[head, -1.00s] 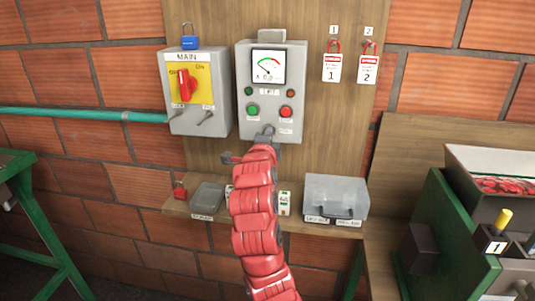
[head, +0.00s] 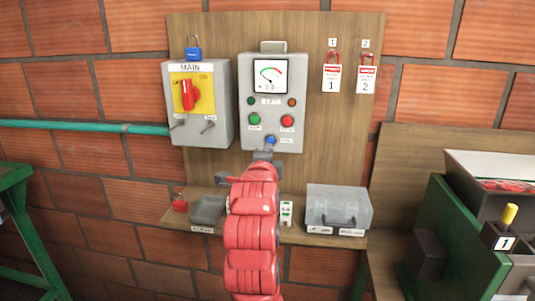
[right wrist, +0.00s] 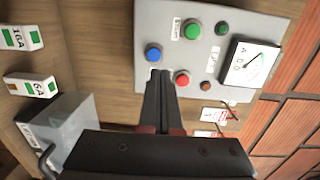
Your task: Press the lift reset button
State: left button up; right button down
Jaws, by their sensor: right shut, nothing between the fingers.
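The grey control box (head: 245,100) hangs on the wooden board. It has a blue button (head: 270,140) at its bottom, below a green button (head: 254,119) and a red button (head: 287,121). My right gripper (head: 262,155) is shut and empty, just below the blue button in the head view. In the right wrist view the blue button (right wrist: 153,53) is uncovered beside my fingertips (right wrist: 160,73), with the red button (right wrist: 182,78) on their other side. Contact with the panel cannot be told. My left gripper is out of view.
A MAIN switch box (head: 197,100) with a red handle and blue padlock stands left of the control box. Two tagged red padlocks (head: 331,75) hang to the right. A shelf (head: 245,236) below carries a clear case (head: 338,207) and a grey tray (head: 207,210).

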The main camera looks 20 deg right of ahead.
jog(key=b+v, duration=0.1)
jog(key=v, duration=0.5)
jog(key=shift+f, duration=0.25)
jog(key=shift+a, duration=0.1)
jog(key=shift+s, duration=0.1)
